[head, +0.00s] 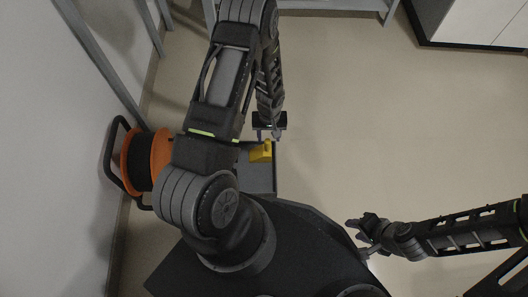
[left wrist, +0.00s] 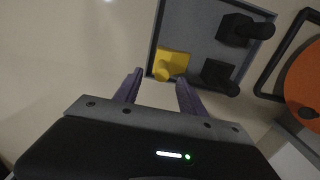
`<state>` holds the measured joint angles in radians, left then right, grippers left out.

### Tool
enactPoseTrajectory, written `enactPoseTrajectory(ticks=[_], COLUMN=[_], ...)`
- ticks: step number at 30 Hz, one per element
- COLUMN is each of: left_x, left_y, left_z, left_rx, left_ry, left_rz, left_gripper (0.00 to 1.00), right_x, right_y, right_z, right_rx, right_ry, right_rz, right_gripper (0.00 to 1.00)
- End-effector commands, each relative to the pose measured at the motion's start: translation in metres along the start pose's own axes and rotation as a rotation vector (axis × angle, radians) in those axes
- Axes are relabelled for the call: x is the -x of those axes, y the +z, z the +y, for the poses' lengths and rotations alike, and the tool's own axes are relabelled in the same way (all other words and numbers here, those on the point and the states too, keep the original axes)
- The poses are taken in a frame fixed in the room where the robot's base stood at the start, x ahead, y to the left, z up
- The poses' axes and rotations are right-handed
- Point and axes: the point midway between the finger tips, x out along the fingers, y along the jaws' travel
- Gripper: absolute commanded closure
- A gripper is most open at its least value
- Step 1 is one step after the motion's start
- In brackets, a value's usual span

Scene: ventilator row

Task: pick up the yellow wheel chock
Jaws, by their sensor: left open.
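The yellow wheel chock (head: 260,152) lies in a grey tray (head: 264,182), near one of its edges. In the left wrist view the chock (left wrist: 171,63) is a blocky yellow piece with a rounded knob, just beyond the fingertips. My left gripper (head: 269,133) is open and empty, pointing down near the chock; its two purple-grey fingers (left wrist: 160,80) are apart, and I see no contact. My right gripper (head: 356,237) is off to the right, away from the tray, with its fingers apart and nothing seen between them.
Two black pieces (left wrist: 237,30) (left wrist: 217,74) share the tray with the chock. An orange and black cable reel (head: 139,161) stands by the left wall. A shelf frame (head: 335,5) and a white cabinet (head: 475,20) are at the back. The floor to the right is clear.

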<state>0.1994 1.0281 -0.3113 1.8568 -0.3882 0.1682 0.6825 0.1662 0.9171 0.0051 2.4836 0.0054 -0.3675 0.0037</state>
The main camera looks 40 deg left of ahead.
Motion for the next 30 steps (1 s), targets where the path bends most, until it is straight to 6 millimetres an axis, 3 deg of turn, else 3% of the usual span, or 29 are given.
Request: enactPoseTrajectory(ticks=[4, 16, 24, 30], left_x=[-0.019, -0.025, -0.063, -0.073], left_y=[0.001, 0.0, 0.0, -0.001], left_z=[0.0, -0.001, -0.004, -0.004], left_rx=[-0.001, -0.001, 0.0, -0.001], left_ry=[0.0, 0.0, 0.0, 0.001], left_rz=[-0.001, -0.001, -0.002, -0.001], left_gripper=[0.52, 0.52, 0.52, 0.52], right_x=[-0.009, -0.011, -0.033, -0.036], right_y=[-0.001, -0.001, -0.003, -0.004], right_z=[0.003, 0.003, 0.01, 0.011], right_rx=[-0.001, -0.001, -0.002, -0.002], right_ry=[0.0, 0.0, 0.0, 0.0], right_rz=[0.003, 0.005, 0.015, 0.019], right_gripper=[0.64, 0.64, 0.64, 0.64])
